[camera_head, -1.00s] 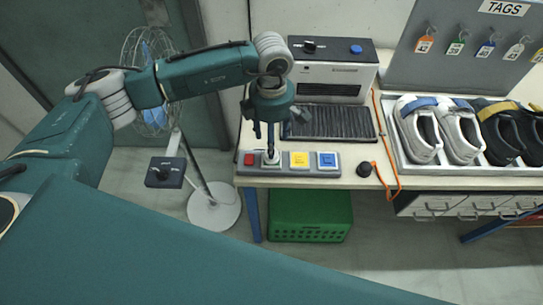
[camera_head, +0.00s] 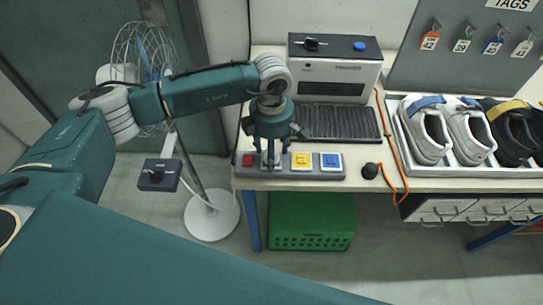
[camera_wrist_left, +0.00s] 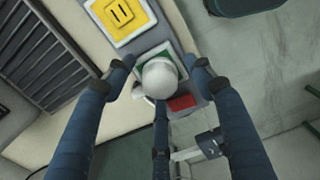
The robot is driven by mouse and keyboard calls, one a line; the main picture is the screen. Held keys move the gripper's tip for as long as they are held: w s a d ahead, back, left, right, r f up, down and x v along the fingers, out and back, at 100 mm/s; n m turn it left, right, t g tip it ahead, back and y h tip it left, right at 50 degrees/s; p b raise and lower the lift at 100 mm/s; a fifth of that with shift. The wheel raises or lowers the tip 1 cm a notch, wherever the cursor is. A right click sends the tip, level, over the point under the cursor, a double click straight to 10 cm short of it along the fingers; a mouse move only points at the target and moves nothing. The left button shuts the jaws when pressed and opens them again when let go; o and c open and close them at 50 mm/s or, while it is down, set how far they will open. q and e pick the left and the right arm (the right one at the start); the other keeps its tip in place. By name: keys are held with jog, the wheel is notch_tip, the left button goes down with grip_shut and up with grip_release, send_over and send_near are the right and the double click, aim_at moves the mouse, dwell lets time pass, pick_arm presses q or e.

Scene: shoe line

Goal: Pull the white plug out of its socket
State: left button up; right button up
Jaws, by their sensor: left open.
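The white plug (camera_wrist_left: 160,77) shows in the left wrist view as a round white top on a green-faced socket (camera_wrist_left: 153,52). This socket is one of several colored ones on a grey strip (camera_head: 345,172) at the table's front edge. My left gripper (camera_wrist_left: 162,72) is open over the plug, with its dark fingers spread around it. I cannot tell whether any finger touches the plug. In the head view the gripper (camera_head: 271,165) points down at the strip and largely hides the plug and its socket. My right gripper is out of view.
Red (camera_head: 248,160), yellow (camera_head: 301,161) and blue (camera_head: 331,160) squares mark the strip. A dark round knob (camera_head: 371,170) and orange cord (camera_head: 396,170) lie to its right. Behind stand a white machine (camera_head: 335,75) and a ribbed black mat (camera_head: 345,122). A shoe tray (camera_head: 480,177) is at right.

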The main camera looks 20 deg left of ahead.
pick_arm(q)
jog(key=shift+b, duration=0.65)
dwell(0.7)
grip_shut()
jog(key=shift+r, duration=0.1)
jog(key=shift+r, duration=0.1)
jog(key=shift+w+r, duration=0.1)
jog(key=shift+r, duration=0.05)
jog(key=shift+r+p, duration=1.15)
jog(key=shift+r, duration=1.55)
